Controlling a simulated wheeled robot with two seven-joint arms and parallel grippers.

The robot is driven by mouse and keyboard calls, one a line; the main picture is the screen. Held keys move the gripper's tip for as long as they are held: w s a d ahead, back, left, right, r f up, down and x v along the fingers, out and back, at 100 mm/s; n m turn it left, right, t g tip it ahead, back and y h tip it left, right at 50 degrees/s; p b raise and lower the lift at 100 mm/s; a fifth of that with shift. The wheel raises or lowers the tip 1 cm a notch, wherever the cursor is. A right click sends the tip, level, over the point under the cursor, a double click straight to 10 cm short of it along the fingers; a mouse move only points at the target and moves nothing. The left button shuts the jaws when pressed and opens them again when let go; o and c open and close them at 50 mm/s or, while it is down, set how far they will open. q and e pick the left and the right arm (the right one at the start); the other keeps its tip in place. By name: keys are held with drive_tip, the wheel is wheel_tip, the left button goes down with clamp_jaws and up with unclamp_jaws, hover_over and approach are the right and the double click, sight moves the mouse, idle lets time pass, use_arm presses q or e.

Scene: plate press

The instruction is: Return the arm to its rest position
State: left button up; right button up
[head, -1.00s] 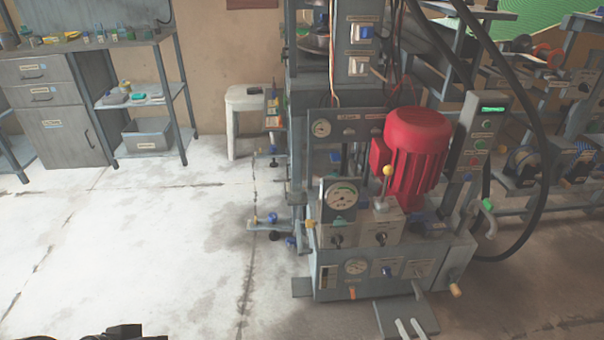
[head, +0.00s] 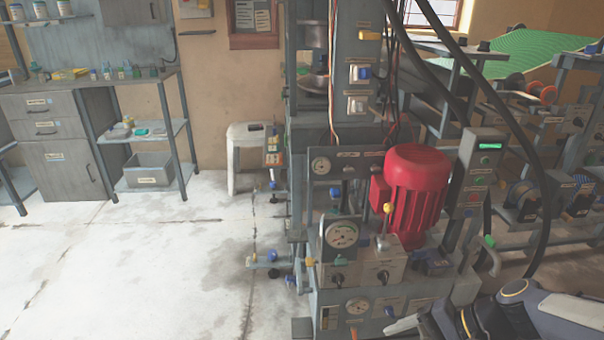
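The plate press (head: 335,170) stands in the middle of the head view. It has a red motor (head: 417,185), a round gauge (head: 341,235) and a lever with a yellow knob (head: 388,209). My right arm (head: 570,315) comes in at the lower right, in front of the press base. My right gripper (head: 415,325) is at the bottom edge, partly cut off. I cannot tell whether its fingers are open or shut, and I see nothing held in it. My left gripper is out of view.
A workbench with drawers (head: 62,140) and a shelf with a grey bin (head: 148,170) stand at the left. A white stool (head: 246,133) is behind the press. Thick black hoses hang at the right. The floor at left is clear.

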drive_tip(key=s+d+r+n+t+h, duration=0.1)
drive_tip(key=s+r+n+t+h, duration=0.1)
drive_tip(key=s+n+h, duration=0.3)
drive_tip(key=s+r+n+t, duration=0.2)
drive_tip(key=s, duration=0.4)
wheel_tip(320, 180, up, 30)
drive_tip(key=p, duration=2.9)
drive_tip(key=shift+d+f+p, duration=0.2)
drive_tip(key=shift+p, duration=0.2)
